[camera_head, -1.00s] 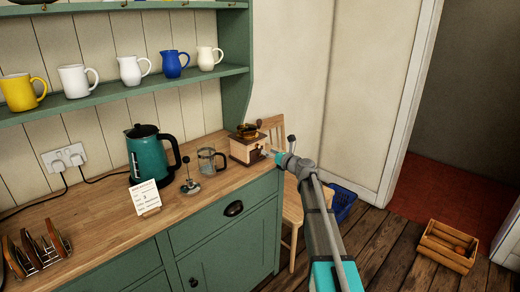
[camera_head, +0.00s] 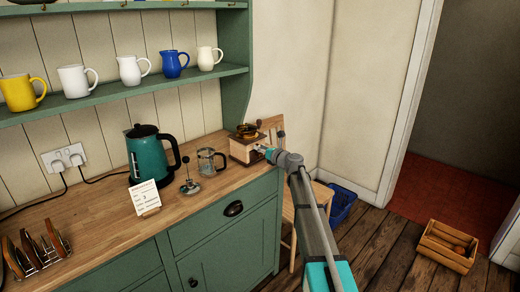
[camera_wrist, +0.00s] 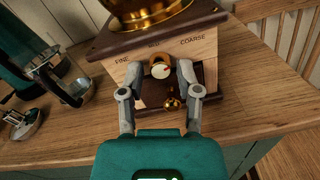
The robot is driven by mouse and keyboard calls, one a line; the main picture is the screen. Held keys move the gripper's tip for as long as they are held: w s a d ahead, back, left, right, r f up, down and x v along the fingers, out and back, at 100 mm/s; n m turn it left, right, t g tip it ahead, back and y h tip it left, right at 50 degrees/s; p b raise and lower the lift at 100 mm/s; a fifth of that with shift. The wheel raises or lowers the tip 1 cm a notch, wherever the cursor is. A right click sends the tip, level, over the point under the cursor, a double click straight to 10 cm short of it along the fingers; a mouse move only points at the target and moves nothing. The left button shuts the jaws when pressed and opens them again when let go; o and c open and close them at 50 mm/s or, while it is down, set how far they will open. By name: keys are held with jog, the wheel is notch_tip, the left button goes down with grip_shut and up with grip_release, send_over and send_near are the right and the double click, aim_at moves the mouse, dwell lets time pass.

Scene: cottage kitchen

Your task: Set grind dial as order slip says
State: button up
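The wooden coffee grinder (camera_head: 243,150) stands at the right end of the counter. In the wrist view its front (camera_wrist: 122,72) reads FINE, MED and COARSE. In the head view my gripper (camera_head: 262,150) is at the grinder's front. The order slip (camera_head: 145,198) stands on the counter; its writing is too small to read.
A teal kettle (camera_head: 150,157), a glass press jug (camera_head: 207,161) and its plunger (camera_head: 189,178) stand left of the grinder. A brass drawer knob (camera_wrist: 172,103) sits just below the dial. A wooden chair (camera_head: 272,127) stands beyond the counter's right end.

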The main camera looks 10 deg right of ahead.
grip_shut()
jog(key=shift+a, duration=0.1)
jog(key=shift+n, duration=3.1)
jog(key=shift+o, duration=2.2)
grip_release()
